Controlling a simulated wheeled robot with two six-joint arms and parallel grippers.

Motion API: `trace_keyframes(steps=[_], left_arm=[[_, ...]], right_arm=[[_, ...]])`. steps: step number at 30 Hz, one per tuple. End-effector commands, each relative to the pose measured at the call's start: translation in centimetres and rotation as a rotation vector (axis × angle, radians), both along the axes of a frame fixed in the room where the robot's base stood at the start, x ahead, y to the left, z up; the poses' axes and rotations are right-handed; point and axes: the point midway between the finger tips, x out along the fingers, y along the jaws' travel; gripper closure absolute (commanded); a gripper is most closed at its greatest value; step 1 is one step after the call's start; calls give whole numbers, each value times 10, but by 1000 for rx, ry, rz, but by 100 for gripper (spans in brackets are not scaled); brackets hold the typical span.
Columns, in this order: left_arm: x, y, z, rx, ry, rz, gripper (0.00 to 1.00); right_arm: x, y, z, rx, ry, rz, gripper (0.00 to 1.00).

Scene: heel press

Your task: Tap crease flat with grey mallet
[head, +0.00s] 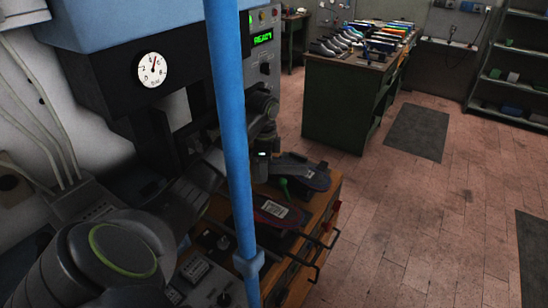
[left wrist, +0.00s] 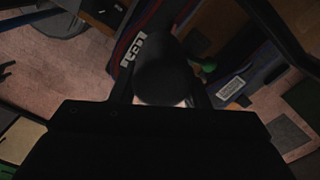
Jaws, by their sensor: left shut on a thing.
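My left arm comes in from the left in the head view, and its gripper (head: 262,168) is above the workbench, partly behind the blue pole. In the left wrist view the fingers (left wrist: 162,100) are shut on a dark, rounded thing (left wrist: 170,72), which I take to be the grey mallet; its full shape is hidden. Below and beyond it is a dark red piece with a white label (head: 274,210). A dark bluish piece (head: 312,178) lies further back on the bench. A small green thing (head: 285,188) is between them. I cannot make out the crease. My right gripper is not in view.
A blue pole (head: 232,130) crosses the head view close by. The press (head: 110,75) with its dial (head: 152,69) and a green READY display (head: 263,38) is at the left. A bench with shoe forms (head: 345,95) and shelves (head: 510,75) stand behind.

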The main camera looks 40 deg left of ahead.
Motion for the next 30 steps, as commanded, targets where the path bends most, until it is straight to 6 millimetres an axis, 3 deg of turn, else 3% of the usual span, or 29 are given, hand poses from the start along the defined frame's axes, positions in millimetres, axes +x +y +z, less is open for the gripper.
trace_keyframes(steps=[11, 18, 30], left_arm=[[0, 0, -24, 1, 1, 0, 99], [0, 0, -47, 1, -2, -1, 99], [0, 0, -48, 2, -1, -1, 99]], right_arm=[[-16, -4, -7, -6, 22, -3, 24], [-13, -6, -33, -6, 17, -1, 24], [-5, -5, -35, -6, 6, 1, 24]])
